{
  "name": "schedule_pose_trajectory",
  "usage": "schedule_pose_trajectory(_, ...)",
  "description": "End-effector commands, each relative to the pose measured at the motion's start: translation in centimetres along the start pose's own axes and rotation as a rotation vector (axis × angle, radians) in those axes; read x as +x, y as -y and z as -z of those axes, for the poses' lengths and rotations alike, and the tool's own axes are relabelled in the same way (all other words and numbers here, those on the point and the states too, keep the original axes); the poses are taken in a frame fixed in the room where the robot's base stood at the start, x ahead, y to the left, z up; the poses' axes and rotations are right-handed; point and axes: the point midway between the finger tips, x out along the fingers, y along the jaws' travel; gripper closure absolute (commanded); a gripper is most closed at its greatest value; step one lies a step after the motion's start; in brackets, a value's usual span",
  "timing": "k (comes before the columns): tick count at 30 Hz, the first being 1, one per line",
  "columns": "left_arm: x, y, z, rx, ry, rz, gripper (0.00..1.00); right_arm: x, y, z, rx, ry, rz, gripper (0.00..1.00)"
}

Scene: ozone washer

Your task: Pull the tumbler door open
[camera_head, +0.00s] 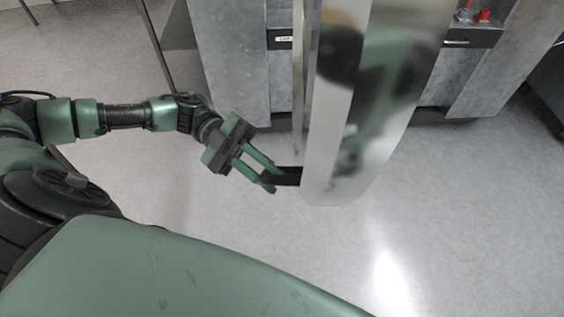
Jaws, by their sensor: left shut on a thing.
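The tumbler door (372,110) is a shiny, curved metal panel right of the middle of the head view. It stands swung out from the grey machine, with its edge toward me. A dark handle (289,176) sticks out to the left from its lower near edge. My left gripper (270,178) comes in from the left and is shut on this handle, its green fingers on either side of it. The door's hinge is not clearly visible. My right gripper is not in view.
The grey machine body (234,65) stands behind the door, with small red parts (482,16) at the upper right. A dark object (547,92) stands at the right edge. The grey floor (240,225) in front and to the left is largely clear.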

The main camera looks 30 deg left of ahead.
Motion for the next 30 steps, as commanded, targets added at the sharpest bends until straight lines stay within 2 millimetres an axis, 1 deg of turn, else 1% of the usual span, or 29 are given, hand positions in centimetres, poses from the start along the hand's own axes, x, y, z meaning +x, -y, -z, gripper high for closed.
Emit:
schedule_pose_trajectory(3,-0.36,-0.36,-0.05,-0.003,-0.002,-0.008,1.00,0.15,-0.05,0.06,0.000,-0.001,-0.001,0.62)
schedule_pose_trajectory(15,-0.47,-0.38,0.01,-0.002,-0.003,-0.010,1.00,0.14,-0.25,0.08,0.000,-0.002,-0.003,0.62)
schedule_pose_trajectory(16,-0.46,-0.38,0.01,-0.002,-0.002,-0.010,0.78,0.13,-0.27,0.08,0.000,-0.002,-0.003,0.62)
schedule_pose_trajectory(18,-0.46,-0.37,0.02,-0.002,-0.003,-0.010,0.62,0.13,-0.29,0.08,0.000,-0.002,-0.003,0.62)
schedule_pose_trajectory(26,-0.46,-0.28,0.09,0.000,-0.004,-0.009,0.62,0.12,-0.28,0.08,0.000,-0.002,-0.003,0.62)
schedule_pose_trajectory(30,-1.17,-0.35,-0.09,0.000,-0.003,-0.009,0.62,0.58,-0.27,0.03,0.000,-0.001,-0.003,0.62)
